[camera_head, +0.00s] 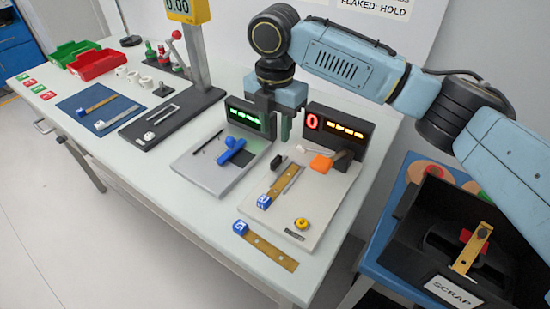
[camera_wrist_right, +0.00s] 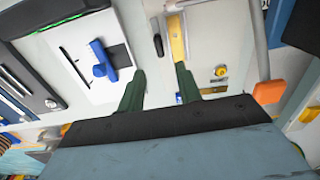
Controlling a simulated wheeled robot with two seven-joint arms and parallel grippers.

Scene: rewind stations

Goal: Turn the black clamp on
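A small black clamp (camera_head: 276,162) sits on the pale right-hand station plate (camera_head: 318,207), left of a brass strip (camera_head: 287,184). The clamp also shows in the right wrist view (camera_wrist_right: 158,45), beside the strip (camera_wrist_right: 177,40). My right gripper (camera_head: 276,126) points down above the stations, behind and higher than the clamp in the head view. In the wrist view its two dark green fingers (camera_wrist_right: 161,82) are apart with nothing between them, and the clamp lies beyond the tips. My left gripper is not in view.
An orange paddle (camera_head: 320,163) and a red-and-yellow display (camera_head: 338,130) stand close to the clamp. A yellow knob (camera_head: 301,223) is on the same plate. The left station has a blue handle (camera_head: 232,149). A brass strip with a blue block (camera_head: 266,247) lies in front. A scrap bin (camera_head: 405,249) stands right.

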